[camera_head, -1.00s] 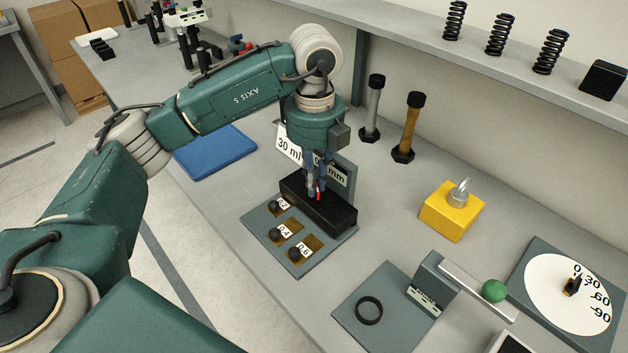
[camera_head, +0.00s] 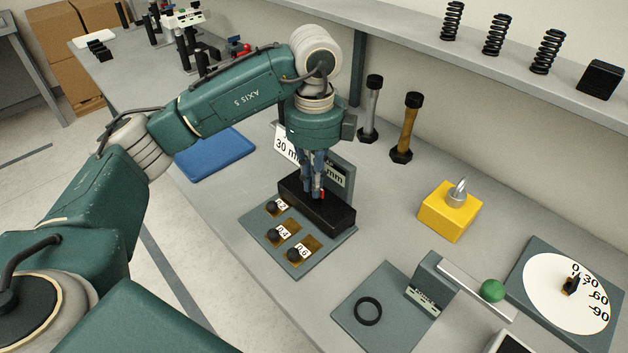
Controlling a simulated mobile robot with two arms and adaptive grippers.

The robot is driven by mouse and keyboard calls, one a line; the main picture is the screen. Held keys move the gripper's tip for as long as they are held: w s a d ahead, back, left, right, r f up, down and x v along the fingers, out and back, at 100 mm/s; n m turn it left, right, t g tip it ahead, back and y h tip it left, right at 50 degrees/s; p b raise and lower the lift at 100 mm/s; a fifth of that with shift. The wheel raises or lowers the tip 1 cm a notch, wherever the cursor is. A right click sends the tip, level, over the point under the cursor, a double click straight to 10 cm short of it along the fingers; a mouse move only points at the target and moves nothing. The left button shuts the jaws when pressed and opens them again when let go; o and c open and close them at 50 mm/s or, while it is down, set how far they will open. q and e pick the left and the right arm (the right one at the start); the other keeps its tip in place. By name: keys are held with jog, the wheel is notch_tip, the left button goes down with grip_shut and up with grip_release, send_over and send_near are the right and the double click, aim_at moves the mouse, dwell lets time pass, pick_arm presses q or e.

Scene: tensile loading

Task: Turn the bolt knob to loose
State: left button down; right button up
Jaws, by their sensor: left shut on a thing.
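My left gripper (camera_head: 317,194) points straight down onto the top of a black block (camera_head: 335,217) and is shut on a small part there, which I take to be the bolt knob. A bit of red (camera_head: 322,194) shows at the fingertips; the fingers hide the rest, so I cannot tell the knob's angle. The block stands at the back of a grey plate (camera_head: 290,273) with small dark knobs marked 0.2, 0.4 and 0.6. A white label panel (camera_head: 337,172) behind the block is partly hidden by the gripper. My right gripper is out of view.
A blue mat (camera_head: 215,153) lies to the left. Two upright bolts, grey (camera_head: 373,110) and brass (camera_head: 407,130), stand behind. A yellow block (camera_head: 450,212) with a metal ring, a lever with a green ball (camera_head: 492,291) and a dial (camera_head: 567,293) are to the right.

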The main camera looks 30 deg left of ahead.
pick_arm(q)
jog(key=shift+w+r, duration=0.15)
jog(key=c, duration=2.1)
grip_release()
notch_tip(320, 180, up, 12)
